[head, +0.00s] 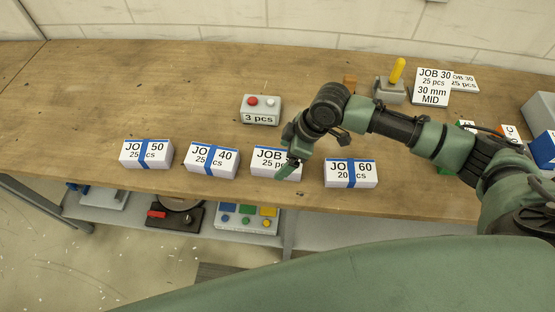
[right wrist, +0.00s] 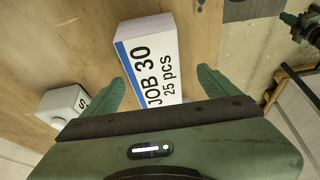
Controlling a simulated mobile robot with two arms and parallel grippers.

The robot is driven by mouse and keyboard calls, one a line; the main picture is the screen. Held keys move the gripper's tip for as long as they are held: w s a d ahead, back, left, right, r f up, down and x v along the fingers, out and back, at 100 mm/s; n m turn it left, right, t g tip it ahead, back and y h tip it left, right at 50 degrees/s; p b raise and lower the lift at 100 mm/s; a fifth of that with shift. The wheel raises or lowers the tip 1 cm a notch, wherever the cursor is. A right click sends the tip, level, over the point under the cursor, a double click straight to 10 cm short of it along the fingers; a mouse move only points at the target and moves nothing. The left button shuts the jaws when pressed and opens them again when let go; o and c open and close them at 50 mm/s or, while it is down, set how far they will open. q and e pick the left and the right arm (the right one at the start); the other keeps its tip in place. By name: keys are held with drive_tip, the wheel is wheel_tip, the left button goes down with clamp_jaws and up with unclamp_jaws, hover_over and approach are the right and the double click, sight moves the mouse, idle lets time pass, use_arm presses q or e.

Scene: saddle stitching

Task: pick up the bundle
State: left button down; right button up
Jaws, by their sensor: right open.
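The bundle (head: 267,162) is a white block with a blue strip, third from the left in a row on the wooden bench; the right gripper partly hides its label. In the right wrist view the bundle (right wrist: 148,62) reads "JOB 30, 25 pcs". My right gripper (head: 288,162) is over the bundle's right part in the head view. In the right wrist view its green fingers (right wrist: 160,92) are spread apart, with the bundle's labelled face showing between them. I cannot tell whether they touch it.
Bundles labelled 50 (head: 146,154), 40 (head: 212,160) and 60 (head: 350,173) stand in the same row. A "3 pcs" button box (head: 261,110) is behind it. A yellow-handled device (head: 390,90) and a "JOB 30" sign (head: 432,87) stand at the back right. The bench's left is clear.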

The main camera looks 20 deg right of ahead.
sight(279, 159)
drive_tip(key=x, duration=0.1)
drive_tip(key=p+x, duration=0.1)
drive_tip(key=x, duration=0.1)
drive_tip(key=shift+w+r, duration=0.15)
drive_tip(key=shift+w, duration=0.15)
drive_tip(key=shift+x, duration=0.9)
drive_tip(key=shift+d, duration=0.1)
drive_tip(key=c, duration=1.7)
use_arm(q)
drive_tip(key=shift+w+r, duration=0.75)
drive_tip(key=shift+r, duration=0.1)
use_arm(e)
drive_tip(key=shift+w, duration=0.1)
clamp_jaws()
drive_tip(key=shift+r, duration=0.1)
